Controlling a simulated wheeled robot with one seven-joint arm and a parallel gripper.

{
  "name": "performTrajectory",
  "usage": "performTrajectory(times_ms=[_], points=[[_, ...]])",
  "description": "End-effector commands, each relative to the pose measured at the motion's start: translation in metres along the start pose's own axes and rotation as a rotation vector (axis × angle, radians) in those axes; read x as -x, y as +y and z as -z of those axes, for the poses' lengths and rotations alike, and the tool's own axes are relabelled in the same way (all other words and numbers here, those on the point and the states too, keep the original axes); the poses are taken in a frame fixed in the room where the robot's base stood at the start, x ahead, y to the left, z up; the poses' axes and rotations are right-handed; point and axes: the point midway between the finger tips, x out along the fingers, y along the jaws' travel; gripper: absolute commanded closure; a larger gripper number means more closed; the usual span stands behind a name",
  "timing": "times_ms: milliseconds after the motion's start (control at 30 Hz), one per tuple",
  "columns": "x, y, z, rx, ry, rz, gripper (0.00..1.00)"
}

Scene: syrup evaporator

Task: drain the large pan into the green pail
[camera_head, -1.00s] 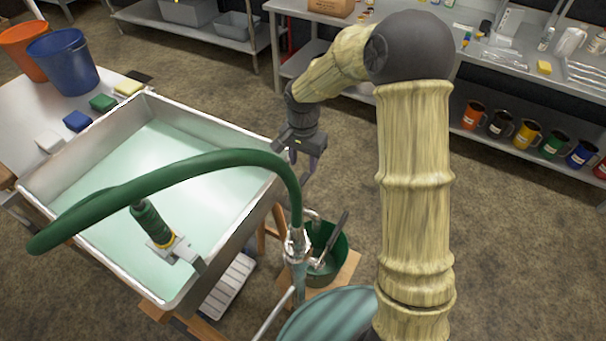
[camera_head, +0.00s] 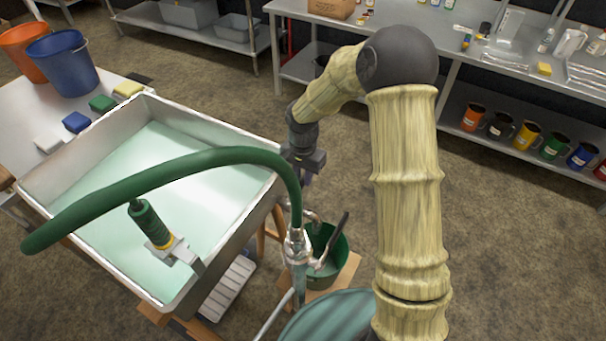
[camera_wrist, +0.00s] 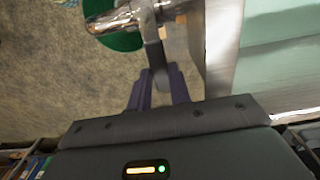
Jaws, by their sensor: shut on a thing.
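The large pan (camera_head: 232,235) is a square steel pan holding pale green liquid. The green pail (camera_head: 342,262) stands on a small wooden stand beside the pan's right side, with a metal pipe over it. In the wrist view the pail (camera_wrist: 125,42) lies under a shiny outlet pipe (camera_wrist: 120,18). A flat grey valve lever (camera_wrist: 152,45) runs from that pipe to between my purple fingers. My gripper (camera_wrist: 160,82) is shut on the lever, close beside the pan's wall (camera_wrist: 222,45). In the head view my gripper (camera_head: 305,176) is at the pan's right corner, its fingertips hard to see.
A green hose (camera_head: 150,178) arches over the pan to a metal fitting in front of the pail. A green-handled tool (camera_head: 150,222) sits at the pan's near edge. A table with sponges and buckets (camera_head: 65,62) stands left. Open floor lies behind my arm.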

Motion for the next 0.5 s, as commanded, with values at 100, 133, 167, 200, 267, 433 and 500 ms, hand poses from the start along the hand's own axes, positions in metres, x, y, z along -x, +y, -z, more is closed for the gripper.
performTrajectory(times_ms=[100,133,167,200,267,433,500], points=[[0.0002,0.0001,0.0,-0.001,0.0,0.0,1.0],[0.0002,0.0002,0.0,-0.002,0.0,0.0,1.0],[0.0002,0.0003,0.0,-0.004,0.0,0.0,1.0],[0.0002,0.0004,0.0,-0.007,0.0,0.0,1.0],[0.0002,0.0009,-0.0002,-0.014,0.0,0.0,1.0],[-0.0001,0.0041,-0.0002,-0.062,0.001,-0.001,1.0],[0.0,0.0058,-0.0003,-0.093,0.001,0.0,1.0]])
